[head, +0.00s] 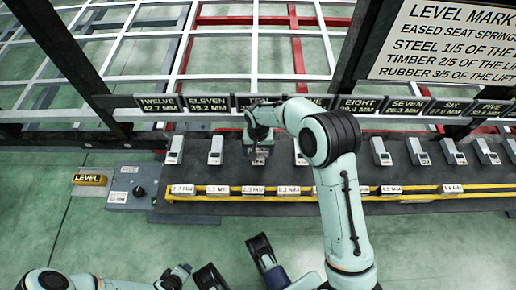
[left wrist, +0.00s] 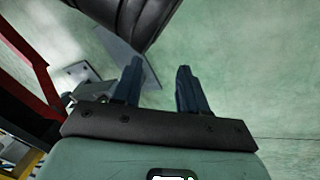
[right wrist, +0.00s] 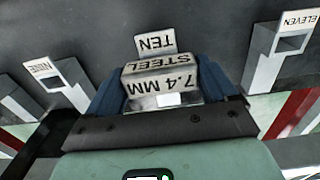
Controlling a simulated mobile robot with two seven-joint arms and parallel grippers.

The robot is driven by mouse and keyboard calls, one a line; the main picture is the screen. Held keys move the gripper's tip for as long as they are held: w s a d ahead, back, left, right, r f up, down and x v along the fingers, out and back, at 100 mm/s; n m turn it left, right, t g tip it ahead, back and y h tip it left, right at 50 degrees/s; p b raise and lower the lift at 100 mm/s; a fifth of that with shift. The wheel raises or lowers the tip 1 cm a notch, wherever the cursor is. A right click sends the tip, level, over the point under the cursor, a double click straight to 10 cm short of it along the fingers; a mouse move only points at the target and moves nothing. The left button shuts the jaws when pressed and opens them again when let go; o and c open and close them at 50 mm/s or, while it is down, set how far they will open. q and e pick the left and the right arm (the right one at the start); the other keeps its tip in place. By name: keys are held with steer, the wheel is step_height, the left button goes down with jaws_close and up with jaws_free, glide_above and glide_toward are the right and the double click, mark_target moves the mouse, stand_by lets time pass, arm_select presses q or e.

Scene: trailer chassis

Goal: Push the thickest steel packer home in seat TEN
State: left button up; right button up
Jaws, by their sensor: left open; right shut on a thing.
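A steel packer (right wrist: 160,80), marked STEEL 7.4 MM, is between the fingers of my right gripper (right wrist: 165,92), which is shut on it. The seat label TEN (right wrist: 155,42) is just beyond the packer in the right wrist view; the packer hides most of that seat, so I cannot tell how deep it sits. In the head view my right gripper (head: 259,148) is over the dark bench, below the partly covered TEN sign (head: 262,101). My left gripper (left wrist: 160,78) is open and empty, low above the green floor and away from the seats.
Seats NINE (right wrist: 62,80) and ELEVEN (right wrist: 275,50) flank the packer. A yellow-railed rack (head: 225,192) with several labelled places runs along the bench front. A LEVEL plate (head: 90,179) and a grey knob box (head: 130,191) are at left. The chassis frame (head: 180,50) stands behind.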

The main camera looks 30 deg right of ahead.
mark_target(258, 150)
arm_select(q)
steer(key=shift+f, duration=0.3)
arm_select(e)
steer(key=shift+f, duration=0.4)
steer(key=o, duration=1.1)
step_height(258, 150, up, 7)
steer(key=shift+f+p, duration=0.15)
steer(key=shift+p, duration=0.65)
arm_select(q)
steer(key=shift+g, duration=0.3)
steer(key=r, duration=0.1)
steer(key=s+r+p, duration=0.1)
steer(key=s+d+r, duration=0.1)
steer(key=r, duration=0.1)
steer(key=shift+s+d+p, duration=0.1)
steer(key=shift+s+p, duration=0.15)
steer(key=shift+p, duration=0.1)
arm_select(e)
step_height(258, 150, up, 7)
steer(key=shift+f, duration=0.15)
arm_select(q)
steer(key=shift+r, duration=0.1)
